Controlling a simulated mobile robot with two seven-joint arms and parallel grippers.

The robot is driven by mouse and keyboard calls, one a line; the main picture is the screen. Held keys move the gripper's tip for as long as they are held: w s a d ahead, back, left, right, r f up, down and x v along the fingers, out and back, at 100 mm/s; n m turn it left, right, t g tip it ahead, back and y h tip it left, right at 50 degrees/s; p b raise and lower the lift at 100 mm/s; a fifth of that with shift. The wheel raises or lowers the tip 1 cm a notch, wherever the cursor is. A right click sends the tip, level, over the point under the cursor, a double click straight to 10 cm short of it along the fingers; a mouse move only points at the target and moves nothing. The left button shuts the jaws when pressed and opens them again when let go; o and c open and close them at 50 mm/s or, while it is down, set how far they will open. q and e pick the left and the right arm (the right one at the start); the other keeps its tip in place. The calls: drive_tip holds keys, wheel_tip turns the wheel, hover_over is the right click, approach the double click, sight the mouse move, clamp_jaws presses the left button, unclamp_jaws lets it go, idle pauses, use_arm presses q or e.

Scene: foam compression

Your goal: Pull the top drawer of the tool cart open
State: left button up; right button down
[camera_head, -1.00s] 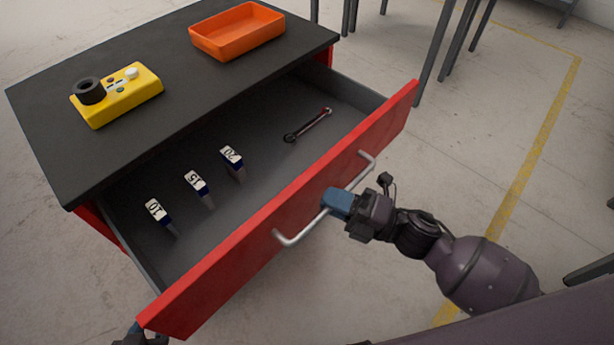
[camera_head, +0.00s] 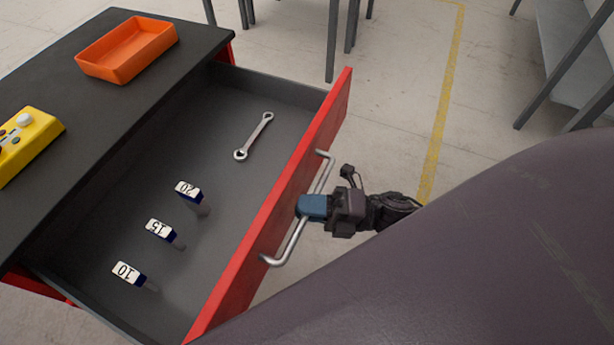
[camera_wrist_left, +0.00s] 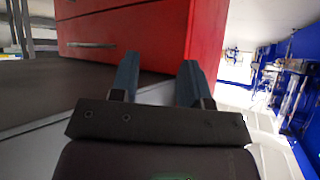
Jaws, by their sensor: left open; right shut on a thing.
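The top drawer (camera_head: 225,118) of the tool cart stands pulled well out, its red front (camera_head: 285,205) away from the black cart top (camera_head: 85,100). My right gripper (camera_head: 306,207) is shut on the silver bar handle (camera_head: 290,245) of that drawer. My left gripper is not in the head view. In the left wrist view my left gripper (camera_wrist_left: 157,80) is open, with nothing between its blue fingers. Red cart panels (camera_wrist_left: 150,30) with another handle (camera_wrist_left: 92,45) show beyond it.
An orange tray (camera_head: 127,48) and a yellow device (camera_head: 25,140) are on the cart top. Table legs stand behind.

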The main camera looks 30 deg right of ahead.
drive_tip(key=c, duration=1.1)
unclamp_jaws()
drive_tip(key=v, duration=1.1)
drive_tip(key=shift+w+a, duration=0.1)
drive_tip(key=w+d+f+m+t+h, duration=0.4)
drive_tip(key=w+d+m+t+h, duration=0.15)
drive_tip(key=m+h, duration=0.75)
drive_tip(key=s+a+f+m+g+h+p, duration=0.1)
drive_tip(key=s+m, duration=0.1)
drive_tip(key=m, duration=0.3)
drive_tip(key=s+a+f+m+g+h+p, duration=0.1)
drive_tip(key=s+f+m+g, duration=0.1)
drive_tip(key=m, duration=0.4)
drive_tip(key=s+a+f+m+g+h+p, duration=0.1)
drive_tip(key=s+f+m+g+h, duration=0.1)
drive_tip(key=m, duration=0.3)
drive_tip(key=shift+s+a+f+m, duration=0.1)
drive_tip(key=shift+s+a+m, duration=0.05)
drive_tip(key=shift+s, duration=0.25)
drive_tip(key=shift+s+a+m, duration=0.15)
drive_tip(key=shift+s+a, duration=0.05)
drive_tip(key=shift+s, duration=0.2)
